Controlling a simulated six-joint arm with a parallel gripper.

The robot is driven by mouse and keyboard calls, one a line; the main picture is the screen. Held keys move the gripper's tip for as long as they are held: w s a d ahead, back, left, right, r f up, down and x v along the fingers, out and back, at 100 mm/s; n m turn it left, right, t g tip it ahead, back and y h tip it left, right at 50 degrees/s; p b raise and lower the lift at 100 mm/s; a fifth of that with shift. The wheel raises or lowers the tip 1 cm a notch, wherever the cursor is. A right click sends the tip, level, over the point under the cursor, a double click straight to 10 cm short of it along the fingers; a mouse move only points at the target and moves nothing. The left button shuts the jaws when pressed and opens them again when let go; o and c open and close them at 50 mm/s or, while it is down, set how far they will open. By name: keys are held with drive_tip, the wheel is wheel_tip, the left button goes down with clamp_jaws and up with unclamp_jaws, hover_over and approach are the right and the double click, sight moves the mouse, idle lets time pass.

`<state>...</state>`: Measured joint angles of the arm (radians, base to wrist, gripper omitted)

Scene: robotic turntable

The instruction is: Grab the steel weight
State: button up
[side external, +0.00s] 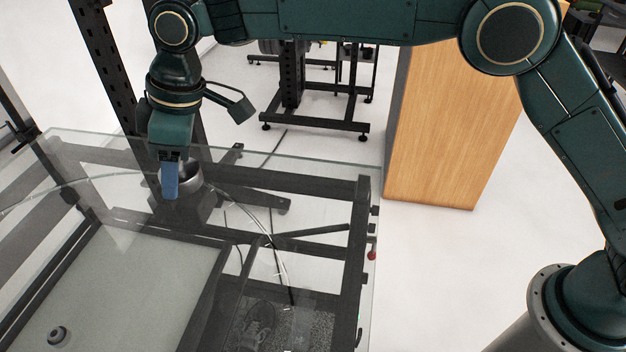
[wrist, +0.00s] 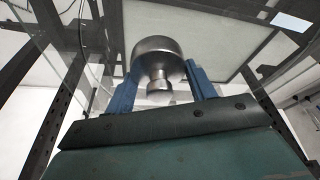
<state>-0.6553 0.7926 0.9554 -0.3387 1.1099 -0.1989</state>
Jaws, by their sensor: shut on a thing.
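The steel weight (wrist: 157,58) is a shiny metal cylinder with a narrower neck and knob. In the wrist view it sits between the two blue fingers of my gripper (wrist: 163,74), which are shut on its sides. In the side view the weight (side external: 191,175) shows partly behind the blue finger of my gripper (side external: 172,180), over the far left part of the glass turntable top (side external: 310,185). I cannot tell whether its base touches the glass.
A small grey round piece (side external: 58,336) lies at the front left. Dark frame beams (side external: 350,260) and cables show through the glass. A dark perforated post (side external: 105,65) stands close behind my gripper. A wooden cabinet (side external: 445,140) stands beyond the glass. The middle of the glass is clear.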

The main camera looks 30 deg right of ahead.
drive_tip(key=shift+r, duration=0.25)
idle(0.4)
